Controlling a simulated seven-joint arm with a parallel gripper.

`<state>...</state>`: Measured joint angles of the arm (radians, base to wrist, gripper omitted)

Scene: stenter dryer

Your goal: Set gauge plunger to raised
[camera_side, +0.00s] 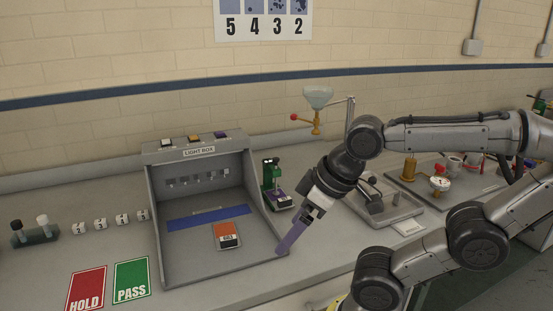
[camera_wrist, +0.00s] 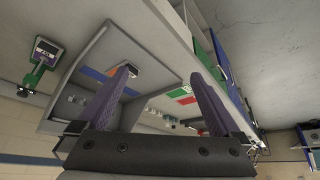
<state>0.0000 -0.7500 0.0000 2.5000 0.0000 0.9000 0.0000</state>
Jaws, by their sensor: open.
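A small gauge with a round white dial (camera_side: 440,184) and a red part stands on a tray at the right in the side view. Its plunger is too small to make out, so I cannot tell its position. My gripper (camera_side: 283,247) is well to the left of this gauge, pointing down beside the light box's right front corner. In the wrist view my gripper (camera_wrist: 165,88) has two purple fingers spread wide apart, with nothing between them. The gauge is not recognisable in the wrist view.
The grey light box (camera_side: 162,215) holds an orange-and-grey card (camera_side: 228,236). A green stand device (camera_side: 270,178) stands right of it and also shows in the wrist view (camera_wrist: 45,52). A funnel (camera_side: 317,97) on a stand rises behind my arm. HOLD (camera_side: 86,288) and PASS (camera_side: 132,279) mats lie front left.

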